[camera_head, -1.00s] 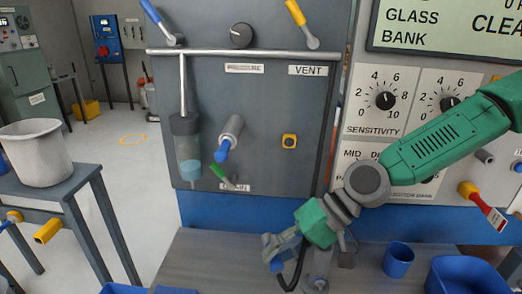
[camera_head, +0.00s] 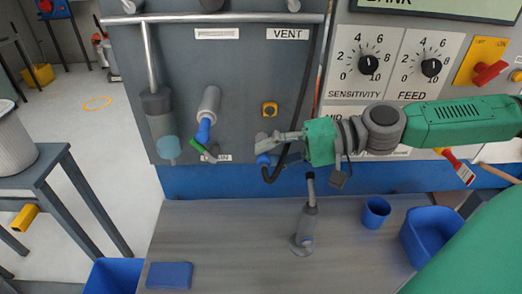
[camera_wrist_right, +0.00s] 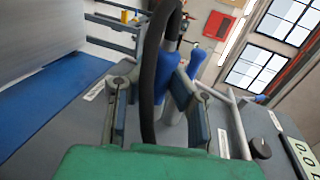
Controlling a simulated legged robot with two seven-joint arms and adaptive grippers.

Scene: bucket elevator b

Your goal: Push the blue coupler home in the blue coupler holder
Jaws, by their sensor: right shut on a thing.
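My right gripper (camera_head: 273,144) is raised in front of the grey panel, fingers pointing left. It is shut on a small blue piece (camera_head: 263,160), which looks like the blue coupler on the black hose (camera_head: 268,178). The fingers partly hide it. In the right wrist view the hose (camera_wrist_right: 150,80) runs up between the fingers (camera_wrist_right: 155,105). A grey cylinder with a blue tip (camera_head: 204,131) juts from the panel left of the gripper, apart from it. It looks like the blue coupler holder, but I cannot be sure. My left gripper is out of view.
A grey upright fitting (camera_head: 305,225) stands on the bench (camera_head: 235,230) below the gripper. A blue cup (camera_head: 376,211) and blue bin (camera_head: 430,238) are right. Free bench room lies left.

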